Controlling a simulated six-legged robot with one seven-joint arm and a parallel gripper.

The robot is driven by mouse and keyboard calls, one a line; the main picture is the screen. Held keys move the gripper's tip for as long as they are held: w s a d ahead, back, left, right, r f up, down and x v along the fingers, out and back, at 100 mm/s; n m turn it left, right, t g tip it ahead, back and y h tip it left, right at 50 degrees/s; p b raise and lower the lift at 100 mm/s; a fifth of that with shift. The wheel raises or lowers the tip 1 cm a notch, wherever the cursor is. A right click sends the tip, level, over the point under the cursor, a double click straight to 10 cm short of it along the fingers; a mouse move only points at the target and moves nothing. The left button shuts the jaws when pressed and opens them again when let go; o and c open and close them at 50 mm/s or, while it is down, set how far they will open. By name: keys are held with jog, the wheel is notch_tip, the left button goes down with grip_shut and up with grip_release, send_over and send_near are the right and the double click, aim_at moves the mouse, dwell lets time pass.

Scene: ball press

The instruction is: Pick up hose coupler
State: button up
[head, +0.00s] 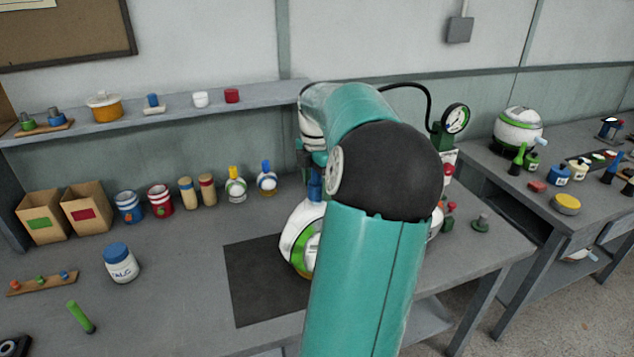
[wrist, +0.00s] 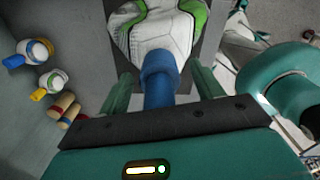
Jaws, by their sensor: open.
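A blue cylindrical piece that looks like the hose coupler (wrist: 159,72) stands at the neck of a white and green ball (wrist: 158,36). Whether it is fixed to the ball I cannot tell. In the head view the blue piece (head: 315,184) shows just left of my arm, above the ball (head: 297,236). My gripper (wrist: 162,80) is open, with one green finger on each side of the blue piece. Gaps show between fingers and piece in the wrist view. My arm hides most of the gripper and the ball's right side in the head view.
The ball stands on a dark mat (head: 258,285). Small bottles (head: 235,184), tins (head: 160,200) and cardboard boxes (head: 87,208) line the bench's back. A talc jar (head: 120,263) stands left. A gauge (head: 455,119) with a black hose (head: 424,91) stands behind my arm.

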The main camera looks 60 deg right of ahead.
jog(key=c, duration=1.2)
jog(key=shift+r, duration=0.1)
